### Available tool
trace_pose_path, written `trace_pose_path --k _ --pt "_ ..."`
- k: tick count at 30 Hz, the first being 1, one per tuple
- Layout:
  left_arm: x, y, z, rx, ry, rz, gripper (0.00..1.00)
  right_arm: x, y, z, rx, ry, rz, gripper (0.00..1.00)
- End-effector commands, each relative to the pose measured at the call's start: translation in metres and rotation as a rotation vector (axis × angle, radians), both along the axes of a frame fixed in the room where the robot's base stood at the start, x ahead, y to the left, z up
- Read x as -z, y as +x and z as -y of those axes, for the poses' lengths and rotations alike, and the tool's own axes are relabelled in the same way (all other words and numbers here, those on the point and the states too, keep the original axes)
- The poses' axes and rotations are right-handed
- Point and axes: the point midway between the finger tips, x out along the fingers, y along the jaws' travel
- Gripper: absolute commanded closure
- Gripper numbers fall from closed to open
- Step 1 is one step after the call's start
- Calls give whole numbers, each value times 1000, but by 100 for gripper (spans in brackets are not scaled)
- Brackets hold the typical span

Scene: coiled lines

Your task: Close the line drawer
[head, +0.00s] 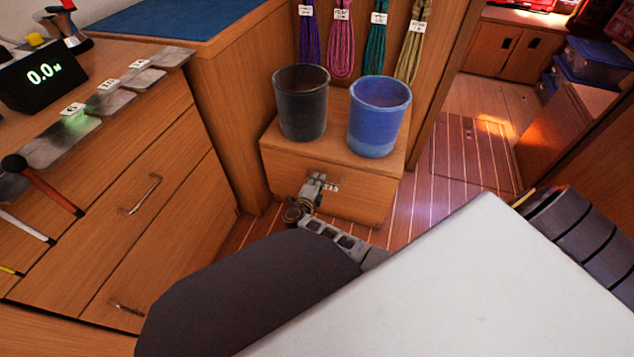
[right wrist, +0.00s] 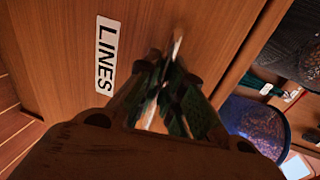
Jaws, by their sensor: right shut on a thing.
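The line drawer (head: 345,203) is a wooden front on a low cabinet in the middle of the head view, partly covered by my right gripper. Its white label reads LINES in the right wrist view (right wrist: 105,55). My right gripper (head: 314,187) is at the drawer front, beside the label. In the right wrist view its fingers (right wrist: 172,70) come together on the drawer's handle, which they mostly hide. I cannot tell how far the drawer stands out. My left gripper is not in view.
A black bucket (head: 302,110) and a blue bucket (head: 376,120) stand on the cabinet top. Several coiled lines (head: 342,45) hang behind them. A counter with drawers (head: 150,215) is on the left. Striped floor (head: 440,200) is clear on the right.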

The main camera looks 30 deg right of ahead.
Motion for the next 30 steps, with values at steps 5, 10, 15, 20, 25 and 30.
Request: trace_pose_path --k 5,10,15,20,25,30 --pt "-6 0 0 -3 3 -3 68 -11 11 -4 -16 6 18 100" --pt "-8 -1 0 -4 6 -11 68 -7 11 1 -17 5 7 100" --pt "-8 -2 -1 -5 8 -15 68 -4 11 4 -18 1 1 100" --pt "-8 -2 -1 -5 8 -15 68 -4 11 5 -17 0 0 100" --pt "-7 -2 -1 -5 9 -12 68 -3 10 6 -17 -1 -1 80" --pt "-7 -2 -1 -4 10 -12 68 -1 8 7 -13 -1 -6 68"
